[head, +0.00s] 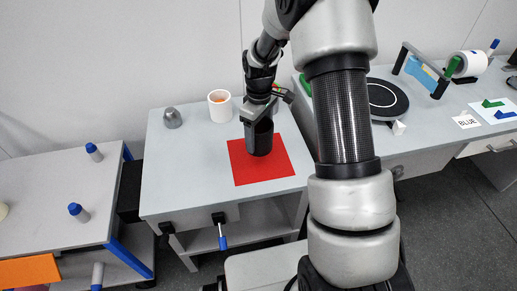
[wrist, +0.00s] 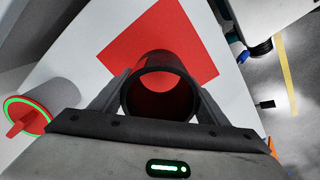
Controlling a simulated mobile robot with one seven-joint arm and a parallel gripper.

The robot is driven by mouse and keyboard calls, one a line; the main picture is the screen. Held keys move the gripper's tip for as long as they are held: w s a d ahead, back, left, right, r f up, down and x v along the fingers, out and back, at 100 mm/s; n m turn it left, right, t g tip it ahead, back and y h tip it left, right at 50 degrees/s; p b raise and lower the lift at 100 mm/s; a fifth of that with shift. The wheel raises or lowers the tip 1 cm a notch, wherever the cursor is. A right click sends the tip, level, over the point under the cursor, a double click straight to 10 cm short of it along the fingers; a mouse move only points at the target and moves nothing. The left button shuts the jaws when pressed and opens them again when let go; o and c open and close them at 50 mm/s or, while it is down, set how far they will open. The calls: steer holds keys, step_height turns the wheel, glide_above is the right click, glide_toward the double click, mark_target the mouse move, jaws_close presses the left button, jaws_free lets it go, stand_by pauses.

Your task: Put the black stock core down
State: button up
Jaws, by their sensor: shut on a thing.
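The black stock core (head: 260,138) is a dark hollow cylinder, held upright over the red square mat (head: 275,173) on the grey table. My gripper (head: 258,120) is shut on it. In the wrist view the core's round rim (wrist: 161,88) sits between the two fingers of my gripper (wrist: 160,97), and red shows through its bore. The red mat (wrist: 150,40) spreads beyond it there. I cannot tell whether the core's lower end touches the mat.
A cylinder with a green ring and red top (wrist: 25,118) stands close to my gripper. The table left of the mat is clear.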

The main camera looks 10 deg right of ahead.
steer(key=shift+f+b, duration=0.35)
steer(key=shift+f, duration=2.15)
steer(key=shift+f, duration=0.15)
steer(key=o, duration=1.1)
steer(key=shift+o, duration=0.2)
